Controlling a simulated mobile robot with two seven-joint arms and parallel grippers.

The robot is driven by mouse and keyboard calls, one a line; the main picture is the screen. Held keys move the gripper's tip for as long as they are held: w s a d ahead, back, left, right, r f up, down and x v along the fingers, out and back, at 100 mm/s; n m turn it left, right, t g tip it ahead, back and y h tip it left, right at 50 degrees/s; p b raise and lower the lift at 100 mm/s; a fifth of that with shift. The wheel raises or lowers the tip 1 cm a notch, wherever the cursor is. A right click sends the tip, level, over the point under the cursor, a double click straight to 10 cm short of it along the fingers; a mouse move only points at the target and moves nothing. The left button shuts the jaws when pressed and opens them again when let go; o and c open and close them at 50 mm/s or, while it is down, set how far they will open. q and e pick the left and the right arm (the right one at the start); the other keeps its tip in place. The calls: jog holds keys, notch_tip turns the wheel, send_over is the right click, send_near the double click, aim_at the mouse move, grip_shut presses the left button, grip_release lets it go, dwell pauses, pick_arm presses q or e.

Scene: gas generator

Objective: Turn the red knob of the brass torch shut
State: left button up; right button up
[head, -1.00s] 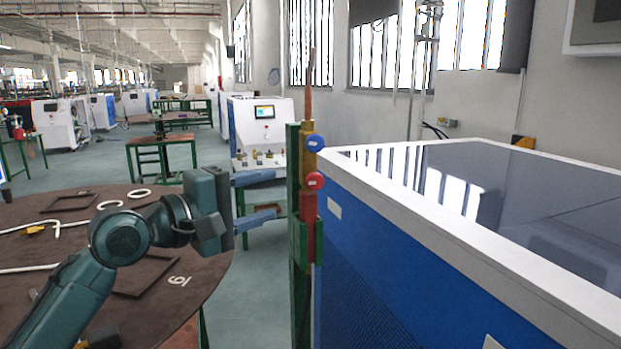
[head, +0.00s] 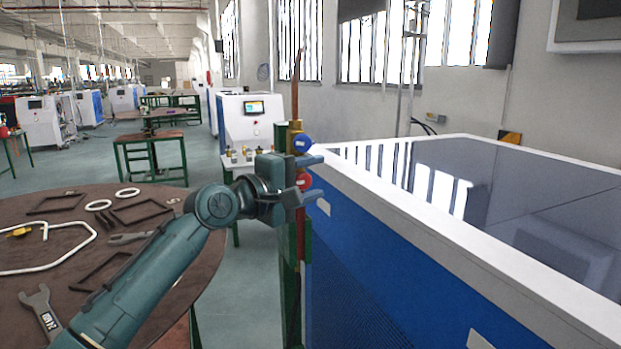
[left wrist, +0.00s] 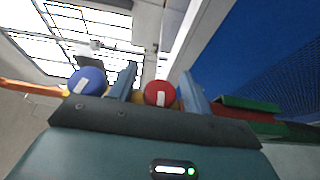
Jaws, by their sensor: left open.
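The brass torch (head: 292,128) stands upright on a green stand, its copper tube pointing up. Its blue knob (head: 302,143) is above its red knob (head: 304,181). My left gripper (head: 318,177) is open, with one finger above the red knob and the other below it. In the left wrist view the red knob (left wrist: 159,93) sits between the two spread fingers, and the blue knob (left wrist: 87,81) is outside them. I cannot tell whether a finger touches the red knob. The gripper body hides part of the torch in the head view. My right gripper is not in view.
A large blue and white machine (head: 400,250) stands close on the right of the torch. A round brown table (head: 150,262) with frames, rings and wrenches lies at the left. Green floor shows between table and stand.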

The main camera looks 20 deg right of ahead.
pick_arm(q)
jog(key=c, duration=1)
jog(key=shift+o, duration=0.2)
jog(key=shift+r+y+p, duration=0.2)
jog(key=shift+y+p, duration=0.1)
jog(key=shift+p, duration=1.5)
jog(key=shift+y+p, duration=0.3)
jog(key=shift+p, duration=0.1)
jog(key=shift+f, duration=0.35)
jog(key=o, duration=1)
jog(key=shift+c, duration=0.2)
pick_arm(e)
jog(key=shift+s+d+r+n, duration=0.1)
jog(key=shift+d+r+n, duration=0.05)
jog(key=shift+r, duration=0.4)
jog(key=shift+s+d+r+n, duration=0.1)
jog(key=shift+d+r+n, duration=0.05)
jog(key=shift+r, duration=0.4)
